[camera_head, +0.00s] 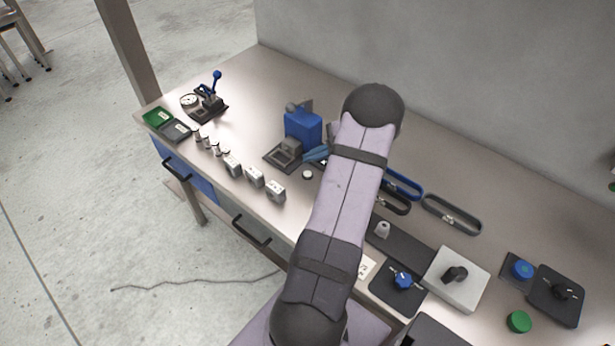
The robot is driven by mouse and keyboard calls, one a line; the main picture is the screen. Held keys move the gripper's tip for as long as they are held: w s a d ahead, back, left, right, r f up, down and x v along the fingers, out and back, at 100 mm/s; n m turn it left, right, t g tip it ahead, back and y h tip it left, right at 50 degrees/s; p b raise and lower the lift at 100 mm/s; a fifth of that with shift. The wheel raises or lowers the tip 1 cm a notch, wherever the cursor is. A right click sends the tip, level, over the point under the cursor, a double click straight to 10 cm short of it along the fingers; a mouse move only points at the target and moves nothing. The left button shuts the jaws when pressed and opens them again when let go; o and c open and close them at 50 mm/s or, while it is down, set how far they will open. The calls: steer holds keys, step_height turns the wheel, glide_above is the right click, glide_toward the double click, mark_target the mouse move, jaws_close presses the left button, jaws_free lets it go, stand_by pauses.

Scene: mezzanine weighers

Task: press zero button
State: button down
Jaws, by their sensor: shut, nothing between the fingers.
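I cannot make out a zero button for certain. A small device with a grey block on a dark base (273,158) stands mid-table, in front of a blue box (303,124). A small white round piece with a dark rim (307,174) sits just right of and in front of that base. My gripper (314,154) shows only in part as a blue-grey end beside the device, left of my arm. It is shut and empty. My arm hides the rest of it and the table behind. I cannot tell whether it touches the device.
White boxes (254,177) and small cylinders line the front edge. A blue-handled lever device (208,98) and a green-and-grey tray (157,118) stand at the left. Blue and dark loops (452,213) and knobbed plates (456,278) lie at the right. The back middle is clear.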

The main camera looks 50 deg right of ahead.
mark_target(311, 175)
steer(key=shift+f+b, duration=1.35)
steer(key=shift+f, duration=0.7)
steer(key=shift+f, duration=0.2)
stand_by(0.4)
steer(key=shift+f+b, duration=0.2)
steer(key=shift+b, duration=0.3)
steer(key=shift+f+b, duration=0.45)
stand_by(0.6)
steer(key=shift+r, duration=0.15)
steer(key=shift+r+p, duration=0.5)
steer(key=shift+r, duration=0.25)
steer(key=shift+r, duration=0.15)
steer(key=shift+r+p, duration=1.6)
steer(key=shift+r, duration=0.75)
